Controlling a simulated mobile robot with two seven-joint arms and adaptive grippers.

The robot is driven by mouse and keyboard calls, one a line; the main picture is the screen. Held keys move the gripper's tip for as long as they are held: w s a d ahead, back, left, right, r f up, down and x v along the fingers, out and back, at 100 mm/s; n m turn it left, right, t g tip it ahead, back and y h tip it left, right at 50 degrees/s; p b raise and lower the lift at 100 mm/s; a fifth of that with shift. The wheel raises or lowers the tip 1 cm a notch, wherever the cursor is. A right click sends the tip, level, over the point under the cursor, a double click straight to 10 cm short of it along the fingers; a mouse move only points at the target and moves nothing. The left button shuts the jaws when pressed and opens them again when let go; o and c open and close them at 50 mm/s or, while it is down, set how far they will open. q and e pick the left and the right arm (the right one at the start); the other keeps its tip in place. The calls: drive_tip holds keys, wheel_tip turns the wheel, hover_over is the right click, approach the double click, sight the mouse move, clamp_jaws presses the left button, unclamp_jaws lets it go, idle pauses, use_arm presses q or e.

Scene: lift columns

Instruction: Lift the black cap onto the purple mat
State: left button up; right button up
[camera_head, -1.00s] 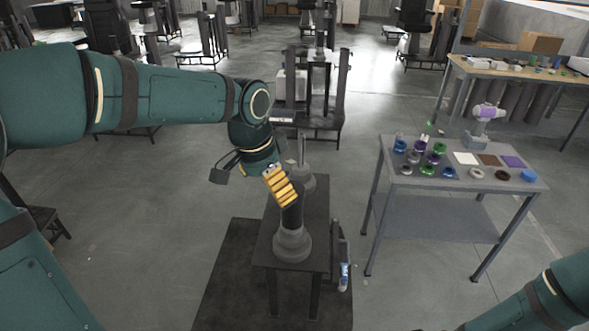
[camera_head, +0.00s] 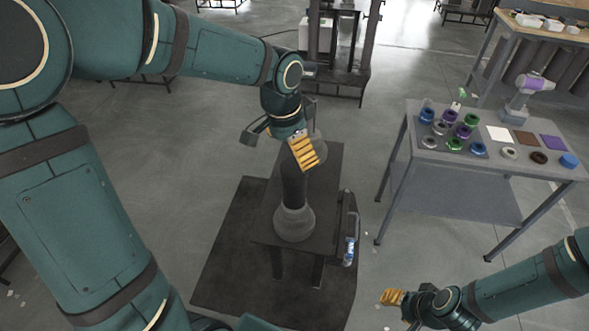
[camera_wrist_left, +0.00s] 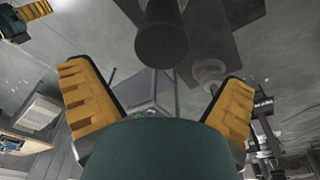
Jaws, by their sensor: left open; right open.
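The purple mat (camera_head: 553,142) lies at the right end of a grey table, beside a brown mat and a white mat. A dark ring-like piece (camera_head: 539,157), which looks like the black cap, lies in front of the mats and apart from the purple one. My left gripper (camera_head: 279,147) is open and empty, far left of that table, near the top of a dark post. Its orange-padded fingers (camera_wrist_left: 160,105) stand wide apart in the left wrist view. My right gripper (camera_head: 398,304) is low at the bottom right, in front of the table; its fingers partly overlap.
The dark post (camera_head: 294,195) stands on a small black table. On the grey table (camera_head: 455,172) are several coloured rings, a pale ring (camera_head: 510,153), a blue piece (camera_head: 569,160) and a purple-and-grey device (camera_head: 530,85). Open floor separates the two tables.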

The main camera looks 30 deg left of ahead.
sight(294, 166)
use_arm(q)
drive_tip(key=shift+w+d+f, duration=0.1)
drive_tip(key=shift+w+f, duration=0.1)
drive_tip(key=shift+f, duration=1.35)
drive_tip(key=shift+w+f, duration=0.15)
drive_tip(key=shift+f, duration=1.4)
drive_tip(key=c, duration=1.3)
